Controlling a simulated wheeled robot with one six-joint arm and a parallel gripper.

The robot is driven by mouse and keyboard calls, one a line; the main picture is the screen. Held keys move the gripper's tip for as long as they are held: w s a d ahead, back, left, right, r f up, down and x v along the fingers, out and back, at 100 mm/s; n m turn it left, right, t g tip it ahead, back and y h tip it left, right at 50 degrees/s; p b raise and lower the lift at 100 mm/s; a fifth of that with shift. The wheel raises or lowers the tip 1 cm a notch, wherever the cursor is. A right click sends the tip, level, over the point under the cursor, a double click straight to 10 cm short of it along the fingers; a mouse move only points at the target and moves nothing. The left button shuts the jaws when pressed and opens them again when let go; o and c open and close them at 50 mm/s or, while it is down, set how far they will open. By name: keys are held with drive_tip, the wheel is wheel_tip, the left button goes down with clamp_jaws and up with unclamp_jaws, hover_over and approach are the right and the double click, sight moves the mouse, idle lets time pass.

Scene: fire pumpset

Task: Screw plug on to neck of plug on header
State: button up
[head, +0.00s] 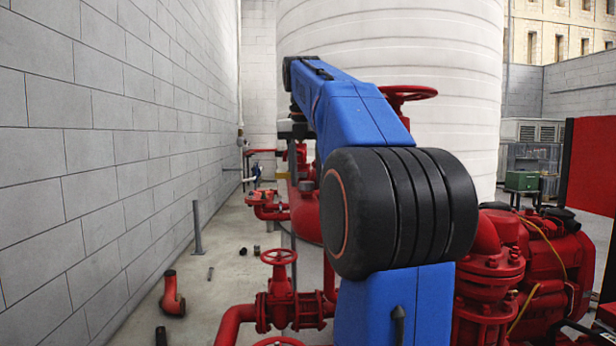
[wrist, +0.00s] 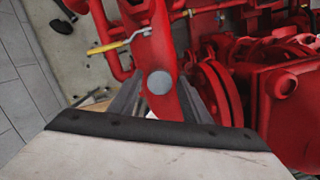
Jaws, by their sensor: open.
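A round grey plug face (wrist: 160,82) shows in the wrist view against the red header pipe (wrist: 158,48). My gripper (wrist: 160,100) is open. Its two grey fingers reach up on the left and right of the plug, with a visible gap on each side. I cannot tell whether the fingers are level with the plug or above it. The neck under the plug is hidden. In the head view the red header (head: 308,215) is partly behind my blue arm, and my gripper end is mostly hidden there.
A yellow-handled lever (wrist: 108,47) is at the upper left in the wrist view. A red handwheel valve (head: 279,258) stands low in front in the head view. A grey block wall (head: 100,150) runs along the left.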

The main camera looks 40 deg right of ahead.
drive_tip(key=shift+c, duration=0.4)
clamp_jaws()
drive_tip(key=shift+m+g, duration=0.3)
drive_tip(key=shift+m, duration=2)
drive_tip(key=shift+m, duration=0.9)
drive_tip(key=shift+m+g, duration=0.3)
drive_tip(key=shift+m, duration=1.1)
drive_tip(key=shift+m, duration=0.4)
drive_tip(key=m, duration=0.3)
drive_tip(key=shift+m+g, duration=0.3)
drive_tip(key=shift+m, duration=0.1)
